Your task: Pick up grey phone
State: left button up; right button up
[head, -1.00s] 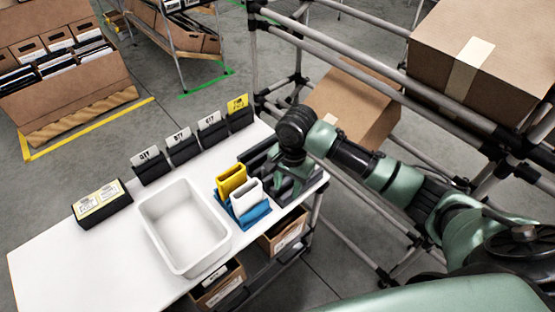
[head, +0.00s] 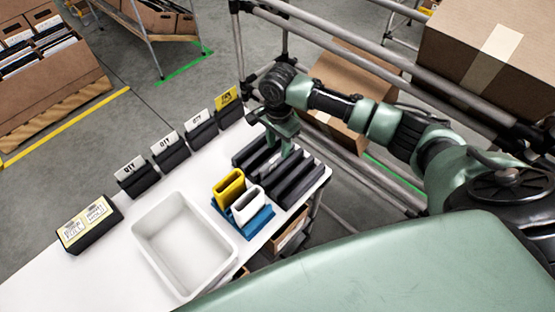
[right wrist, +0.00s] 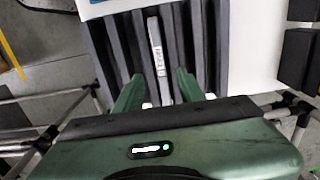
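A black slotted rack (head: 301,181) stands at the right end of the white table. A slim grey phone (right wrist: 157,58) stands on edge in one of its slots in the right wrist view, with small markings on its upper edge. I cannot pick the phone out clearly in the head view. My right gripper (head: 281,148) points down over the rack. In the right wrist view its two green fingers (right wrist: 159,88) are apart, one on each side of the phone's line, with nothing gripped between them. My left gripper is not in view.
A blue holder (head: 257,222) with a yellow case (head: 229,187) and a white case (head: 247,205) stands beside the rack. An empty white tray (head: 183,246) is left of it. Black label stands (head: 171,156) line the far edge. A metal pipe shelf (head: 330,50) stands behind.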

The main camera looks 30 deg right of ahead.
aim_at(278, 155)
notch_tip(278, 155, down, 3)
jog(key=shift+r, duration=0.1)
jog(key=shift+w+f, duration=0.1)
jog(key=shift+f, duration=0.2)
grip_shut()
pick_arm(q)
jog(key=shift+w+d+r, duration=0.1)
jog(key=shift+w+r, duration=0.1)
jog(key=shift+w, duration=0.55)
